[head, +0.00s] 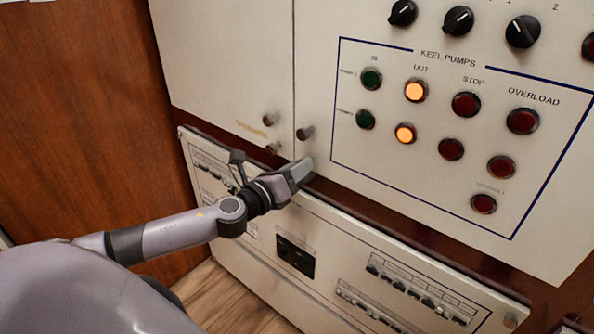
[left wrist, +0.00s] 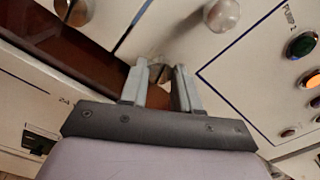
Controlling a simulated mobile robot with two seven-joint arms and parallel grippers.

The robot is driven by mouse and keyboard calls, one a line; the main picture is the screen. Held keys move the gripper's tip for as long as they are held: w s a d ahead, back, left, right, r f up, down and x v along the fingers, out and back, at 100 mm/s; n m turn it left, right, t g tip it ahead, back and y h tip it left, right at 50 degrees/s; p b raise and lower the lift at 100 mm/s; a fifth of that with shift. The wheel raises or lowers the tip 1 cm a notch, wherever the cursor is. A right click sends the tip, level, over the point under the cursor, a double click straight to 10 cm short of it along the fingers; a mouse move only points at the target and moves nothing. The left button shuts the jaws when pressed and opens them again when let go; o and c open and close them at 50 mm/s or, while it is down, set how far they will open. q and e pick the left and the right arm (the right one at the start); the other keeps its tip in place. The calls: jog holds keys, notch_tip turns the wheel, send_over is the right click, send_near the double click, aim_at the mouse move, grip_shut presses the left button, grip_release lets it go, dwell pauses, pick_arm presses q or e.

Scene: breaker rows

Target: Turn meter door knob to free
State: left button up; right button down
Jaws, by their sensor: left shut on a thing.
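My left gripper (head: 304,170) reaches the lower left corner of the right-hand cabinet door, beside the seam between two cream doors. In the left wrist view its two grey fingers (left wrist: 160,82) are shut on a small metal knob (left wrist: 158,69), which sits between their tips. In the head view the fingers hide this knob. Which way the knob is turned cannot be told. No label shows which knob is the meter door's. My right gripper is not in view.
Other round metal knobs stand close by: an upper one on the right door (head: 305,132), and two on the left door, upper (head: 270,118) and lower (head: 272,148). The KEEL PUMPS panel with lamps (head: 415,90) is to the right. A breaker panel (head: 350,265) lies below.

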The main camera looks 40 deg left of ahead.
pick_arm(q)
jog(key=n+p, duration=0.2)
jog(key=n, duration=1.2)
jog(key=shift+a, duration=0.1)
jog(key=shift+n, duration=0.3)
jog(key=o, duration=1.1)
jog(key=shift+c, duration=0.2)
jog(key=s, duration=0.7)
jog(key=shift+a+b, duration=0.25)
jog(key=shift+b, duration=0.1)
